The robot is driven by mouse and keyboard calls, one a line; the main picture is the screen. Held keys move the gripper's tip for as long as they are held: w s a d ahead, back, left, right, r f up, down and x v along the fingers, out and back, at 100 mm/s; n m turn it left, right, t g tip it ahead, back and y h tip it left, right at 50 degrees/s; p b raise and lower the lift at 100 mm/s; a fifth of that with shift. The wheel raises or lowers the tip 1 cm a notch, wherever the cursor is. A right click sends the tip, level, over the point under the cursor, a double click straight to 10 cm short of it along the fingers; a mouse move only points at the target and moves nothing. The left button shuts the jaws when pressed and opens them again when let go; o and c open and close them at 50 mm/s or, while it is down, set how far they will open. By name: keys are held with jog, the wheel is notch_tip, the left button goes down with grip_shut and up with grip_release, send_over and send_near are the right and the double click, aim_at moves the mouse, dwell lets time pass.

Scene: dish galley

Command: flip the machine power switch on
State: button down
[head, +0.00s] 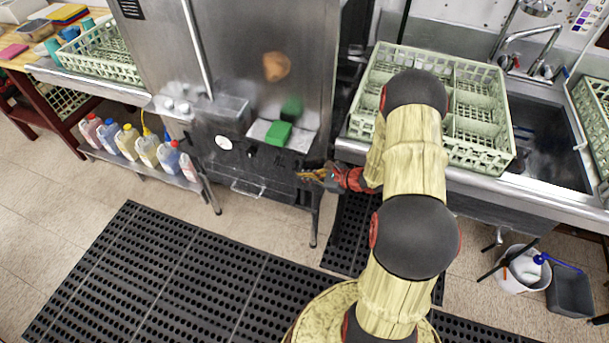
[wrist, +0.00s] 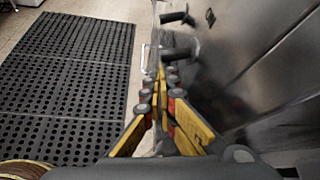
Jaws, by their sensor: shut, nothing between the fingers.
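The steel dish machine (head: 250,70) stands left of my arm in the head view; its front face (wrist: 265,40) fills the right of the wrist view. A lower dark panel carries a round white dial (head: 223,142). Two dark knob-like parts, an upper one (wrist: 178,17) and a lower one (wrist: 181,51), stick out from the face in the wrist view. I cannot tell which part is the power switch. My gripper (head: 306,175) is shut and empty, low at the machine's front right; its fingertips (wrist: 163,72) point toward the lower knob. Contact cannot be told.
A green sponge (head: 278,133) lies on the machine's ledge. Several bottles (head: 126,141) stand on a low shelf at left. A green rack (head: 475,143) sits on the counter beside the sink (head: 545,140). A black mat (head: 150,290) covers clear floor in front.

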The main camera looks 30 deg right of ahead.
jog(key=shift+r+p, duration=0.2)
jog(key=shift+p, duration=0.15)
jog(key=r+m+y+p, duration=0.1)
jog(key=p, duration=0.1)
jog(key=m+g+p, duration=0.1)
jog(key=p, duration=0.2)
jog(key=shift+s+a+r+g+y, duration=0.3)
jog(key=shift+s+a+r+y, duration=0.05)
jog(key=shift+a+y, duration=0.05)
jog(key=shift+w+r+p, duration=0.1)
jog(key=shift+r+p, duration=0.5)
jog(key=shift+r, duration=0.25)
jog(key=shift+d+r, duration=0.1)
